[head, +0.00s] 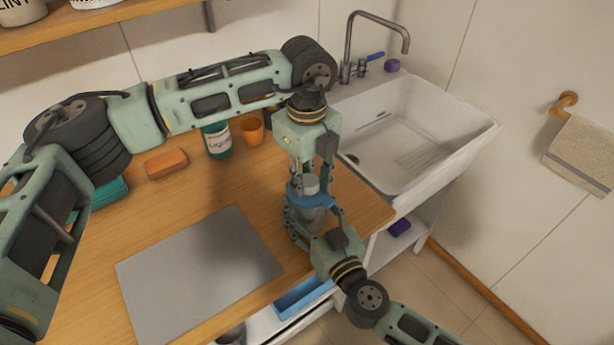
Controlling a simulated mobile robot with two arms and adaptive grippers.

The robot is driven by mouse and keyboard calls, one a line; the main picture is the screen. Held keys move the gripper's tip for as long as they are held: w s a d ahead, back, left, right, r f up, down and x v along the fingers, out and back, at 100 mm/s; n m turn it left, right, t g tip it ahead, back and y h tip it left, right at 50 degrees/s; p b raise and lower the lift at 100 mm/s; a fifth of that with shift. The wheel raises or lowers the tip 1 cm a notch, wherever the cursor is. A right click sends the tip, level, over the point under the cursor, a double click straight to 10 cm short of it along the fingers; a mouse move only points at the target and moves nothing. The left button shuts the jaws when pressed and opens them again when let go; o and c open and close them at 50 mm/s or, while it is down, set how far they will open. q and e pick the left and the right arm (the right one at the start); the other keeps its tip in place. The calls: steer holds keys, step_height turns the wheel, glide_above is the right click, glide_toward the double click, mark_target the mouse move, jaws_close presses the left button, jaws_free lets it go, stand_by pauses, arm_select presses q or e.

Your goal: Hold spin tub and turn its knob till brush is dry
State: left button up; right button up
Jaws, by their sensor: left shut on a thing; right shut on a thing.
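The spin tub (309,201) is a small container with a blue rim, near the right edge of the wooden counter. A grey knob (311,185) shows on its top. My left gripper (310,178) points down from above and is shut on the knob. My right gripper (309,216) reaches in from the lower right and is shut on the tub's body, which it partly hides. The brush is not visible, and the tub's inside cannot be seen.
A white sink (440,125) with a tap stands to the right. A grey mat (200,275) lies clear on the wooden counter (190,205). An orange sponge (166,163), a green bottle (217,140) and an orange cup (252,131) stand behind. A blue tray (303,297) sits below.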

mark_target(307, 182)
arm_select(q)
steer(key=shift+a+n, duration=0.25)
steer(key=shift+n, duration=0.35)
steer(key=shift+s+d+f, duration=0.1)
steer(key=o, duration=1)
steer(key=shift+r, duration=0.25)
step_height(307, 182, up, 12)
steer(key=shift+d+f, duration=0.15)
steer(key=shift+f, duration=0.05)
